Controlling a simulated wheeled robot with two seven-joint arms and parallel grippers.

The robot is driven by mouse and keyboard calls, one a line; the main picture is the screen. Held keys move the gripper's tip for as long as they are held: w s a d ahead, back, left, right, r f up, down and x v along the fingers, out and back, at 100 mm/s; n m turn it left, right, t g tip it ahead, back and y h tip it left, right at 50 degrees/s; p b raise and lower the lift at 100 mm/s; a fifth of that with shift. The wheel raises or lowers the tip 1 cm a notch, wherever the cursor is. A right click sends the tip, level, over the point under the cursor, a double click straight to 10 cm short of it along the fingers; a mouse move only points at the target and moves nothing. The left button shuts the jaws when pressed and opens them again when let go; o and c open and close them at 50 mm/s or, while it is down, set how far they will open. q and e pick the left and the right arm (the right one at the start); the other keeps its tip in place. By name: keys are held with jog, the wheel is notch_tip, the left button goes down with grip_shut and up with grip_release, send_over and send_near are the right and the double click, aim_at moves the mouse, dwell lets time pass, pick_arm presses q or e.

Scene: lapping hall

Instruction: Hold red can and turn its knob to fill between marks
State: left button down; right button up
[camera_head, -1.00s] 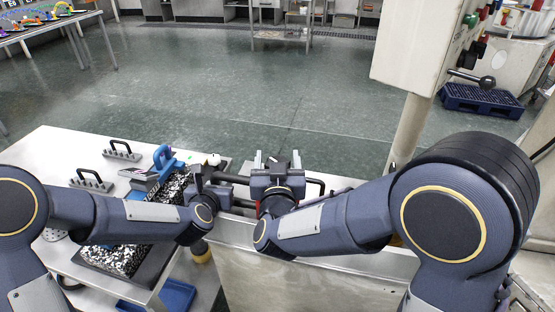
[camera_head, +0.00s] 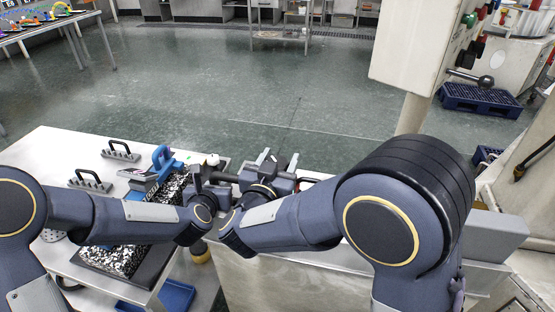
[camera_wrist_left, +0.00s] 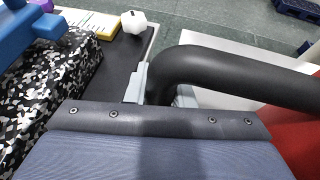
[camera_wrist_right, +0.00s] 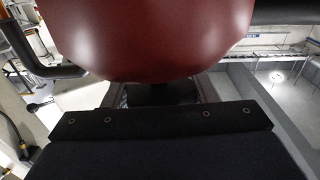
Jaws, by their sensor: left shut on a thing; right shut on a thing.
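The red can shows in the right wrist view (camera_wrist_right: 150,35) as a large rounded dark-red body close to the camera, and its edge shows at the right of the left wrist view (camera_wrist_left: 300,135). In the head view it is hidden behind my right wrist. My left gripper (camera_head: 208,178) is shut on the can's curved black handle (camera_wrist_left: 230,68). My right gripper (camera_head: 278,160) is shut on a small dark part (camera_wrist_right: 160,93) right against the can, likely its knob; it is mostly hidden. The fill marks and the level are not visible.
At left a metal bench (camera_head: 60,150) carries several black-handled pieces, a blue clamp (camera_head: 163,160) and a black-and-white speckled block (camera_head: 175,187). A white faceted knob (camera_wrist_left: 134,21) stands near the handle. A pale control box (camera_head: 415,50) on a post stands at back right.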

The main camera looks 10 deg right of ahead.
jog(key=shift+d+m+g+h, duration=0.15)
jog(key=shift+m+g+h, duration=0.85)
jog(key=shift+h, duration=0.5)
jog(key=shift+s, duration=0.1)
jog(key=o, duration=1)
jog(key=shift+v, duration=3.75)
